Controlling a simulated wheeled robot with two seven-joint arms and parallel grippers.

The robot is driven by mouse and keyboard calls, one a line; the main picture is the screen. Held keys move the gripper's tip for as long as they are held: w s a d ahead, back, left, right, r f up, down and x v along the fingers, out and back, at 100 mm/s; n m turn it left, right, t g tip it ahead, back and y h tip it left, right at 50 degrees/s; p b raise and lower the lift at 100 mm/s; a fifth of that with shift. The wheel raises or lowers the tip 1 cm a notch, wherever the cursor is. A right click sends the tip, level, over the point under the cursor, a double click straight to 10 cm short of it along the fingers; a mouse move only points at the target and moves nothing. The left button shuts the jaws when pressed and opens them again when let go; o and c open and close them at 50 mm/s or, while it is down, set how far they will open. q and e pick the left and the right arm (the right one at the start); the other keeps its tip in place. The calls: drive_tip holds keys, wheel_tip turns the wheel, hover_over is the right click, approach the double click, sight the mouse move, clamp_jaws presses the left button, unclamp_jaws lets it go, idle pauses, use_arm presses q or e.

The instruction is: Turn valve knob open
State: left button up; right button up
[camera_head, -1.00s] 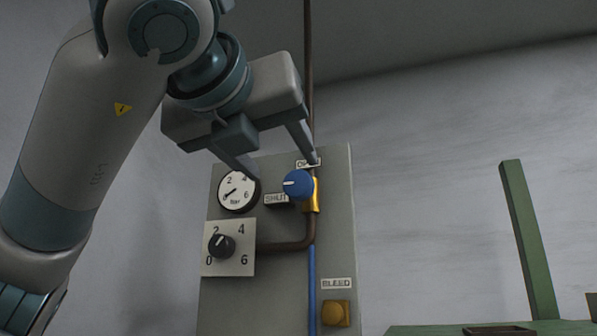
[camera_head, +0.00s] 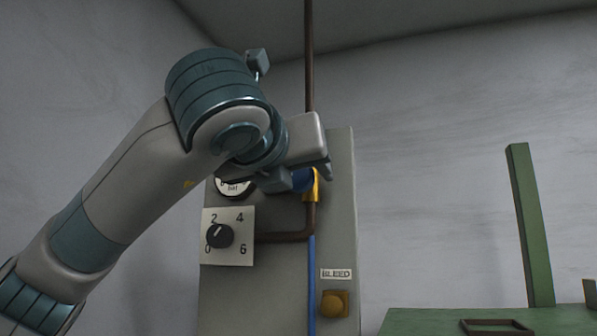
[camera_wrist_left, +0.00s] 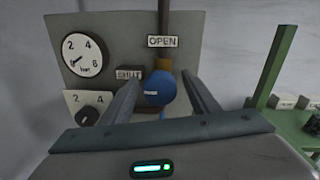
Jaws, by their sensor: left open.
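The blue valve knob (camera_head: 303,181) is on the grey panel, partly hidden behind my left gripper in the head view. In the left wrist view the knob (camera_wrist_left: 159,88) lies between the two open fingers, a little beyond them, with its white mark pointing left toward the SHUT label (camera_wrist_left: 129,73). The OPEN label (camera_wrist_left: 163,41) is above it. My left gripper (camera_head: 305,180) is open in front of the knob; its fingers (camera_wrist_left: 160,92) stand on either side, and I cannot tell whether they touch it. My right gripper is not in view.
A pressure gauge (camera_wrist_left: 82,55) sits left of the knob. Below it is a black dial (camera_head: 219,236) on a pale plate. A green bench (camera_head: 420,322) with an upright post (camera_head: 532,225) stands at the right.

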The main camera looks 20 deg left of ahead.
use_arm(q)
drive_tip(key=c, duration=1)
drive_tip(key=shift+c, duration=0.2)
